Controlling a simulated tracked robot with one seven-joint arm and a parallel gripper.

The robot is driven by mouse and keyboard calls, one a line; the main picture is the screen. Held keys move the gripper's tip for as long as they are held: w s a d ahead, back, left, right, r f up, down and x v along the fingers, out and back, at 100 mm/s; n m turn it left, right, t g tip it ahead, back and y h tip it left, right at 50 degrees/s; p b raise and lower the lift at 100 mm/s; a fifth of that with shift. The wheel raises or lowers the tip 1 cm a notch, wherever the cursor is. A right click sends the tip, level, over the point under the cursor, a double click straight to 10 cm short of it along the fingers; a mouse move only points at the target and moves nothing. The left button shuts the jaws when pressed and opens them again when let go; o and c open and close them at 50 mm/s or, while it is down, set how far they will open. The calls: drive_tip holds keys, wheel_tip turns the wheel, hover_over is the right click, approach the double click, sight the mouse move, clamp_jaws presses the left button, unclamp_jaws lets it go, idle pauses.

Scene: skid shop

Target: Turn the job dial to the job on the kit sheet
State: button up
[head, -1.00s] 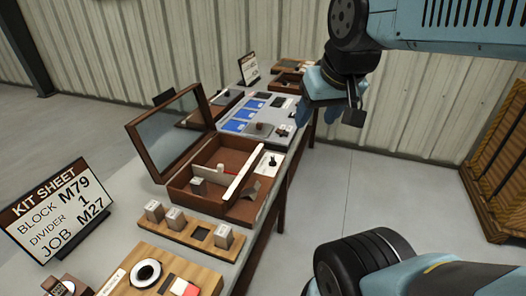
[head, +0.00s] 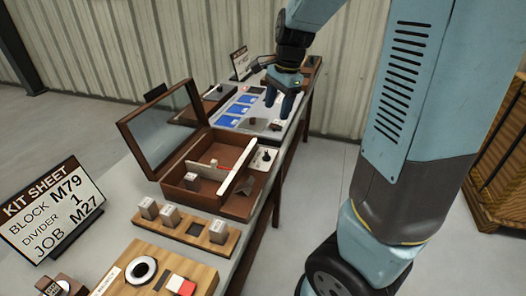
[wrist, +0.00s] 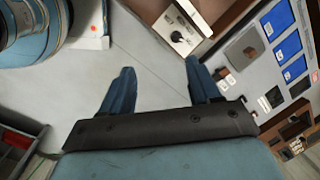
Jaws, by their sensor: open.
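A small black knob (head: 265,155) sits on a white plate at the right end of the open wooden box (head: 180,187). The knob also shows in the wrist view (wrist: 178,37); its markings are too small to read.
The box's glazed lid (head: 163,130) stands raised. Several metal blocks sit in a wooden rack (head: 172,234) in front. A grey panel with blue tiles (head: 240,108) lies beyond the box. A wooden crate (head: 500,165) stands at the right; the floor between is clear.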

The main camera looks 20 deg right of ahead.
sight(267, 152)
drive_tip(key=w+f+m+g+h, duration=0.1)
drive_tip(key=w+f+m+h, duration=0.1)
drive_tip(key=w+f+m, duration=0.5)
drive_tip(key=shift+n, duration=0.3)
drive_tip(key=f, duration=1.4)
drive_tip(key=shift+w+a+f, duration=0.2)
drive_tip(key=shift+w+a, duration=0.1)
drive_tip(key=shift+w, duration=0.05)
drive_tip(key=shift+c, duration=0.3)
